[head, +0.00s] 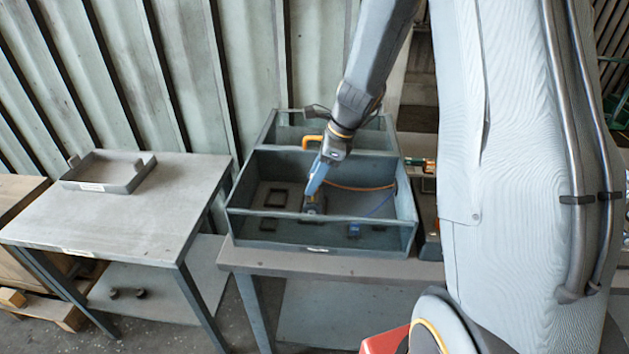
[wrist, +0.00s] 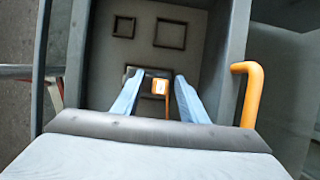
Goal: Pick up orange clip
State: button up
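The orange clip (wrist: 161,86) shows in the wrist view between my two blue fingers, beyond their tips or level with them; I cannot tell which. It has a pale face and a thin orange strip running toward me. A dark frame or block lies partly behind it on the bin floor. My gripper (wrist: 158,80) is open, its fingers apart on either side of the clip, with no clear contact. In the head view my gripper (head: 312,190) points down into the grey bin (head: 322,236), and its fingers largely hide the clip.
Two empty dark square frames (wrist: 124,27) (wrist: 170,34) lie on the bin floor. An orange handle (wrist: 250,93) stands out beside the bin wall. Small blue parts (head: 354,230) and an orange cable (head: 362,188) are inside the bin. A grey tray (head: 108,171) sits on the left table.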

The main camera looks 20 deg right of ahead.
jog(key=c, duration=0.9)
